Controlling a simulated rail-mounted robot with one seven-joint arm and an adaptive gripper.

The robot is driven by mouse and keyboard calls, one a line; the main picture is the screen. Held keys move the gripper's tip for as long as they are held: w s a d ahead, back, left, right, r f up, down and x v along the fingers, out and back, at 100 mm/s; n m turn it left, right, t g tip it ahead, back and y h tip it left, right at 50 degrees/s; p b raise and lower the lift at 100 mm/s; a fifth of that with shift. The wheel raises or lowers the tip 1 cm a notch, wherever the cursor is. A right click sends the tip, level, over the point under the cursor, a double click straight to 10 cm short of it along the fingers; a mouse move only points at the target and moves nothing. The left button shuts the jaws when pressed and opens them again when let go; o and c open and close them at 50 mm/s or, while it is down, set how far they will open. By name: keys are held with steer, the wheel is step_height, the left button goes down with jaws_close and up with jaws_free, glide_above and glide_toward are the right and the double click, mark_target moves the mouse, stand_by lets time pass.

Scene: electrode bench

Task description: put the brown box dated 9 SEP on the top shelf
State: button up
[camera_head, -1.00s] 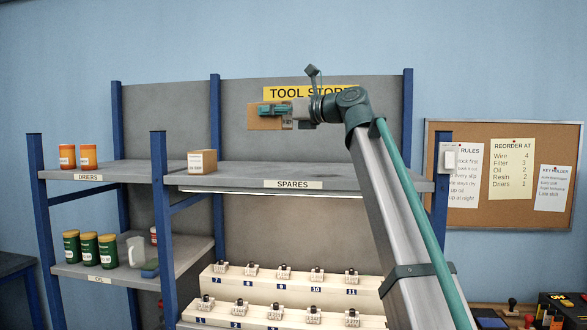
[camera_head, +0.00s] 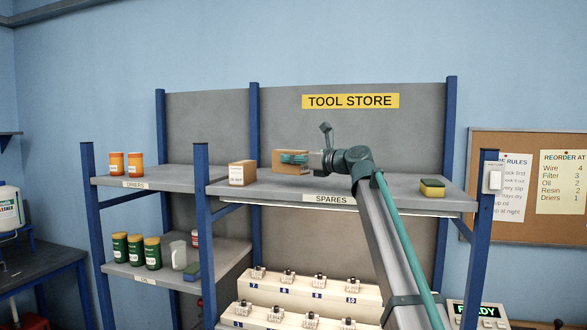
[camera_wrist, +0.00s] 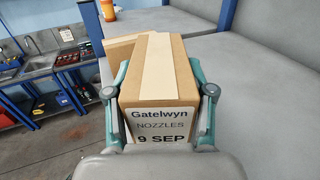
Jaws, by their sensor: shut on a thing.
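My gripper (camera_head: 294,158) is shut on a brown box (camera_head: 290,170) above the spares shelf (camera_head: 340,189), the top board of the rack. In the wrist view the held box (camera_wrist: 158,85) sits between both fingers. Its white label reads Gatelwyn, Nozzles, 9 SEP, and pale tape runs along its top. The box's underside is close to the shelf surface; I cannot tell whether it touches. A second brown box (camera_head: 242,174) with a white label stands on the same shelf, to the left of the held box and apart from it.
A yellow and green sponge (camera_head: 432,188) lies at the shelf's right end, beyond my arm. Orange jars (camera_head: 126,165) stand on the driers shelf at left. Green jars (camera_head: 136,250) and a jug (camera_head: 178,255) stand below. Shelf surface around the held box looks clear.

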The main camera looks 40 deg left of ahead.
mark_target(294, 170)
steer(key=shift+w+a+f, duration=0.15)
steer(key=shift+a+f, duration=0.1)
steer(key=shift+f, duration=0.05)
steer(key=shift+f+p, duration=0.55)
steer(key=shift+f, duration=1.05)
steer(key=shift+f, duration=0.1)
steer(key=o, duration=1.4)
steer(key=shift+o, duration=0.2)
steer(key=d+b, duration=0.3)
steer(key=d, duration=0.9)
steer(key=shift+w+b, duration=0.1)
steer(key=shift+b, duration=0.3)
